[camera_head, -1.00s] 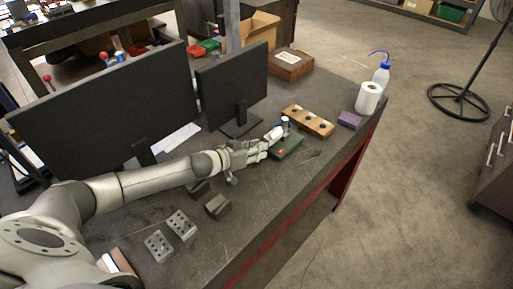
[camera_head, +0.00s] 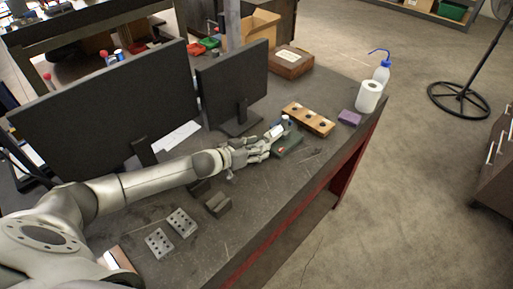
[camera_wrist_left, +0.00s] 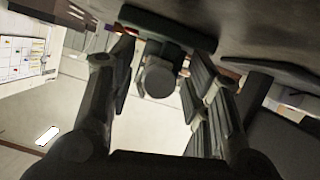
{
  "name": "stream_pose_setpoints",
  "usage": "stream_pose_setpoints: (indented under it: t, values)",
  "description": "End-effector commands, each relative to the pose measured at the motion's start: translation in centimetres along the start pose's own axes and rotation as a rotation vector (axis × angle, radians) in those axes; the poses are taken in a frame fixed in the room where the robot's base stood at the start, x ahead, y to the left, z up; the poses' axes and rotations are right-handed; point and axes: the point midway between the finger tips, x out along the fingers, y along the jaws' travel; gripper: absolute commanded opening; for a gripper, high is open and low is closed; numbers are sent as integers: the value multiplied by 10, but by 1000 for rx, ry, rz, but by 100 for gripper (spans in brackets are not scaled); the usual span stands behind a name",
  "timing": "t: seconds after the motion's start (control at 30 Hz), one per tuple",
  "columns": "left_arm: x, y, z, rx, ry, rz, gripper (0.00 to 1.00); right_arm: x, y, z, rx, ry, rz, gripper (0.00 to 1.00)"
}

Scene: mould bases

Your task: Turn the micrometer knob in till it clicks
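The micrometer shows in the left wrist view by the round grey end of its knob (camera_wrist_left: 159,78), in front of a dark green block. In the head view the small pale micrometer (camera_head: 276,131) is partly hidden by my left gripper (camera_head: 266,145), beside the dark green block (camera_head: 288,147) on the bench. In the wrist view my left gripper (camera_wrist_left: 160,88) has its fingers apart on either side of the knob. A gap shows on the left; contact on the right cannot be told. My right gripper is not in view.
A wooden block with holes (camera_head: 308,119), a purple block (camera_head: 349,118) and a white roll (camera_head: 368,96) stand beyond the gripper. Two monitors stand behind my arm. Grey perforated blocks (camera_head: 182,222) lie nearer. The bench front (camera_head: 255,215) is clear.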

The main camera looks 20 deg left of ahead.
Motion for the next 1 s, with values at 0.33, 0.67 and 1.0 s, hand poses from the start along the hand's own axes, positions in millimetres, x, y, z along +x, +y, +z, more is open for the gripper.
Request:
stream_pose_setpoints:
  t: [0.33, 0.67, 1.0]
  values:
    - [-13, -1, 1, -1, -2, -2, 45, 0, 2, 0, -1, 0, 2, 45]
    - [-62, 0, 1, 0, -3, 0, 45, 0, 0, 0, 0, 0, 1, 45]
    - [-102, 0, 2, -2, -2, 0, 45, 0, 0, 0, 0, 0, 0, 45]
